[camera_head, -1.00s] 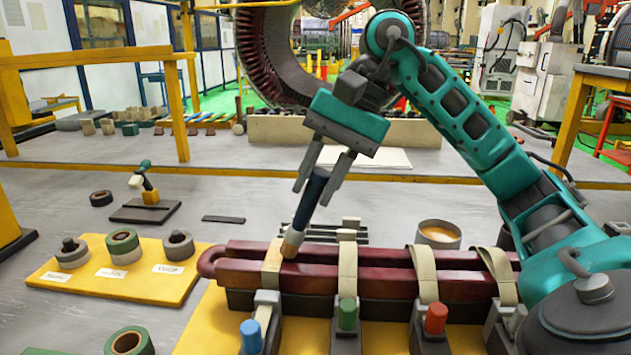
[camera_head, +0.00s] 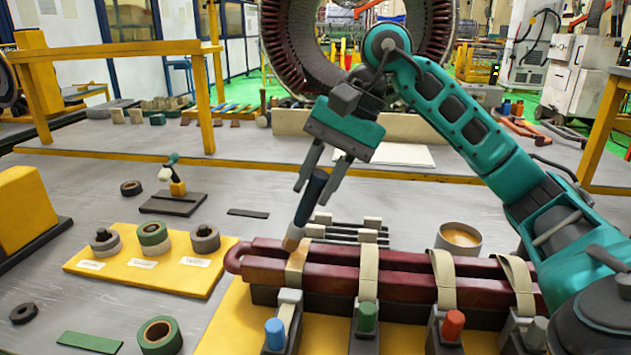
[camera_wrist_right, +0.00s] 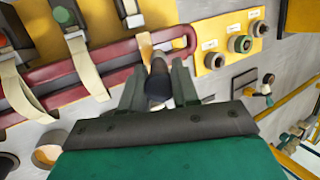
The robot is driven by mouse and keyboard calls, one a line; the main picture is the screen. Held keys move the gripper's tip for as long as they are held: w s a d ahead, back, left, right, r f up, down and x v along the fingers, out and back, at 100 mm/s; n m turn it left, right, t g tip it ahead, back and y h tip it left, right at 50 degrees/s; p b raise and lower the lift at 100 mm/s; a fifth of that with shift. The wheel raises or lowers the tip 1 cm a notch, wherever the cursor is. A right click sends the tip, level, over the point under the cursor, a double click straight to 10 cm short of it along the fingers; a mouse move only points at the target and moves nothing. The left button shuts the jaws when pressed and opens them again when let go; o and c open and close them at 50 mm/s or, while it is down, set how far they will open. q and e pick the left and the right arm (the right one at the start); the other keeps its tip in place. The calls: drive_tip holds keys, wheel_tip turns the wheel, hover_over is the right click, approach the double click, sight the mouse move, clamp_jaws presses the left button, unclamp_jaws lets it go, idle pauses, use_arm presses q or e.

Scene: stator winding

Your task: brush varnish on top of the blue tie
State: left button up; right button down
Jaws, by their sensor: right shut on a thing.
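My right gripper (camera_head: 313,193) is shut on the dark blue handle of a brush (camera_head: 311,196), held tilted with its tan bristles down. It also shows in the right wrist view (camera_wrist_right: 158,80). The bristle end is at the upper left edge of the blue tie (camera_head: 297,262), a tan band around the dark red coil bars (camera_head: 400,285) in line with the blue knob (camera_head: 275,333). It overlaps the bars' far edge; I cannot tell whether it touches. A cup of amber varnish (camera_head: 460,237) stands behind the bars. My left gripper is out of view.
Bands by the green knob (camera_head: 367,316) and red knob (camera_head: 453,324) cross the bars to the right. A yellow board (camera_head: 205,287) with tape rolls lies left. A green roll (camera_head: 158,336) lies in front of it. A large stator ring (camera_head: 315,70) stands behind.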

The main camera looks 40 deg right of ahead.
drive_tip(key=shift+s+d+r, duration=0.15)
drive_tip(key=shift+s+d, duration=0.05)
drive_tip(key=shift+d, duration=0.65)
drive_tip(key=shift+w+a+p, duration=0.4)
drive_tip(key=shift+w+p, duration=0.15)
drive_tip(key=shift+w+a+f, duration=0.15)
drive_tip(key=shift+f, duration=0.1)
wheel_tip(320, 180, up, 6)
drive_tip(key=p, duration=0.5)
